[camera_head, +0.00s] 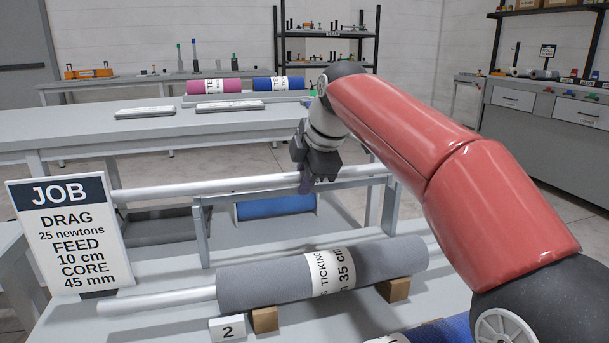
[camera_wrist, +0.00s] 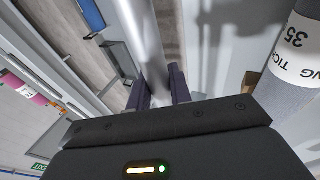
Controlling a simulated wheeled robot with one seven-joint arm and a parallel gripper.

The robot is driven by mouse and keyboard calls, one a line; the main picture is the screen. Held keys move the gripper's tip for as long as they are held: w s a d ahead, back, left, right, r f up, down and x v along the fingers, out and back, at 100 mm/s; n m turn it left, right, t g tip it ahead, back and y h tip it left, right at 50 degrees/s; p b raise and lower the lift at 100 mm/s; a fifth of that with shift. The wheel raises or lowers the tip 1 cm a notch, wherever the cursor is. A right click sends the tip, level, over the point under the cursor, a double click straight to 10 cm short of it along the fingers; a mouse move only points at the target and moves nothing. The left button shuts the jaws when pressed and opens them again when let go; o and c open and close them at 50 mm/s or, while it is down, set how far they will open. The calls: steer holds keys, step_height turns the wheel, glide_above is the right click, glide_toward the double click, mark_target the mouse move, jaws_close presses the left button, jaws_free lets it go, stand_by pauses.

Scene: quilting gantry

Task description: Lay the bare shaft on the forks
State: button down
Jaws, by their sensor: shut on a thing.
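The bare shaft (camera_head: 230,186) is a long silver bar spanning the middle of the head view, nearly level. My gripper (camera_head: 314,183) is shut on it right of its middle. In the wrist view the shaft (camera_wrist: 150,48) runs between my two dark fingers (camera_wrist: 160,92). Two grey uprights, a left one (camera_head: 201,235) and a right one (camera_head: 391,205), stand by the shaft and look like the forks. The shaft crosses near their tops. I cannot tell whether it touches them; their cradles are too small or covered to make out.
A grey ticking roll (camera_head: 265,283) on its own shaft lies on wooden blocks (camera_head: 264,319) in front, by a card marked 2 (camera_head: 227,329). A JOB sign (camera_head: 70,240) stands left. A pale table (camera_head: 240,122) lies behind, with pink (camera_head: 220,86) and blue (camera_head: 278,84) rolls beyond.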

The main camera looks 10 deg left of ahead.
steer(key=shift+f+b, duration=1.25)
steer(key=shift+f, duration=0.85)
step_height(320, 180, up, 6)
steer(key=p, duration=0.6)
steer(key=shift+s+r, duration=0.1)
steer(key=shift+r, duration=0.05)
steer(key=shift+a+r+p, duration=0.1)
steer(key=shift+r+p, duration=0.3)
steer(key=shift+p, duration=0.2)
step_height(320, 180, up, 3)
steer(key=p, duration=0.3)
steer(key=shift+r+p, duration=0.4)
steer(key=shift+p, duration=0.25)
